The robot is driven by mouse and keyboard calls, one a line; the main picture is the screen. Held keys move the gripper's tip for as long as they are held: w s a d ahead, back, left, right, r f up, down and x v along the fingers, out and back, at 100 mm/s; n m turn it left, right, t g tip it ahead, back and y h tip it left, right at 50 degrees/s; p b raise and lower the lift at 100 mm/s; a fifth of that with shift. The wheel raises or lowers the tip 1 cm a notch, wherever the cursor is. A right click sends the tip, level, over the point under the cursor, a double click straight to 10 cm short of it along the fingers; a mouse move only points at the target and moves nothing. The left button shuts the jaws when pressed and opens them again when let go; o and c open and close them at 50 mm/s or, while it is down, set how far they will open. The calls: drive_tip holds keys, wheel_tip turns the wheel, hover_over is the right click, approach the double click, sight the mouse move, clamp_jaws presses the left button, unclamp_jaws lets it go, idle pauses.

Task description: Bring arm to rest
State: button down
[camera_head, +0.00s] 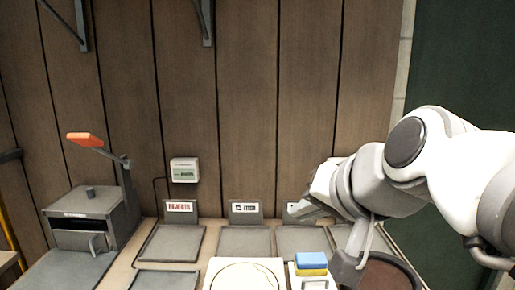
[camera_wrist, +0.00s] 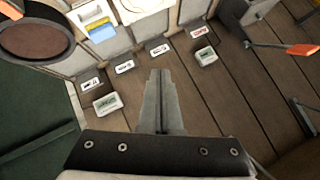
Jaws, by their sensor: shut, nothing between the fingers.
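My arm reaches in from the right in the head view, folded at a large joint. My gripper (camera_head: 312,208) is over the right part of the worktop, in front of the wood wall. In the wrist view my gripper (camera_wrist: 159,75) points at the wall, its two fingers together with nothing between them. My arm hides part of the worktop's right side in the head view.
Grey trays (camera_head: 172,243) with label stands line the worktop. A blue and yellow sponge (camera_head: 311,263), a white square piece (camera_head: 243,275) and a round brown-topped thing (camera_head: 388,275) lie in front. A grey machine with an orange-handled lever (camera_head: 86,139) stands left.

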drive_tip(key=s+d+f+n+g+h, duration=0.2)
drive_tip(key=s+d+f, duration=0.15)
drive_tip(key=f, duration=0.35)
drive_tip(key=s+d+f+n+g+h, duration=0.1)
drive_tip(key=s+d+f+n+g, duration=0.15)
drive_tip(key=s+f, duration=0.35)
wheel_tip(320, 180, up, 20)
drive_tip(key=d+p, duration=0.1)
drive_tip(key=p, duration=2)
drive_tip(key=shift+r+m+t+h+p, duration=0.2)
drive_tip(key=shift+m+t+h+p, duration=0.15)
drive_tip(key=shift+h, duration=0.05)
